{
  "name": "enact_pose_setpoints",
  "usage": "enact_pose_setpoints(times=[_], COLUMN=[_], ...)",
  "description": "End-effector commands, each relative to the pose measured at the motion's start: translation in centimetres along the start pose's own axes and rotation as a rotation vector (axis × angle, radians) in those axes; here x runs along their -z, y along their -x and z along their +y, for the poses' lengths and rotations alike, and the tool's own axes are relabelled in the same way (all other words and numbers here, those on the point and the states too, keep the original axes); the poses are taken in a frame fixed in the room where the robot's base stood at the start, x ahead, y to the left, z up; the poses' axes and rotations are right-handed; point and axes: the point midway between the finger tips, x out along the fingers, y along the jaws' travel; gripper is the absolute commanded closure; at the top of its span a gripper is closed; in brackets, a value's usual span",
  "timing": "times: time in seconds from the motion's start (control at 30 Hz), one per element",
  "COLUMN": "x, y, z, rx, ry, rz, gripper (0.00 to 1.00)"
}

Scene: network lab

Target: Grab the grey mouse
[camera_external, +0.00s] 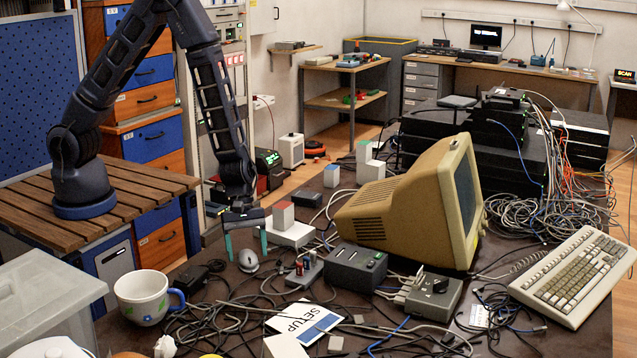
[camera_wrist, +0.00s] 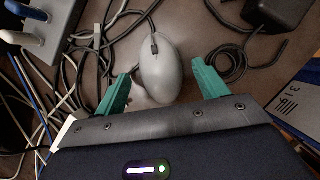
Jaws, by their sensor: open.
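The grey mouse (camera_external: 248,260) lies on the dark table, left of the old monitor. In the wrist view the mouse (camera_wrist: 161,68) shows as a smooth grey oval with its cable leaving the top end. My gripper (camera_external: 246,247) points down over the mouse in the external view. It is open, with its two teal fingers apart. In the wrist view the fingers (camera_wrist: 160,82) are on either side of the mouse's near end, with a gap on each side. The mouse's near end is close to my gripper's dark front edge. Contact is not visible.
Tangled black cables (camera_external: 225,320) cover the table around the mouse. A white mug (camera_external: 141,296) stands at front left. A dark grey box (camera_external: 355,266) and a beige monitor (camera_external: 385,215) stand to the right. A black adapter (camera_wrist: 275,12) lies near the mouse.

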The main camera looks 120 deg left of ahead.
Motion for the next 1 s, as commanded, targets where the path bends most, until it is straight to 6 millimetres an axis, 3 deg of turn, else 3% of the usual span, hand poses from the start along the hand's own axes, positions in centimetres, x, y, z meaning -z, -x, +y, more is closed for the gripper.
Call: enact_pose_setpoints(times=[0.4, 0.63, 1.0], x=[-0.02, -0.02, -0.21], y=[-1.02, -1.02, -0.61], z=[-0.04, -0.04, -0.01], rx=[0.0, 0.0, -0.001], ry=[-0.001, -0.001, -0.002], rz=[0.0, 0.0, -0.001], gripper=[0.28, 0.73, 0.74])
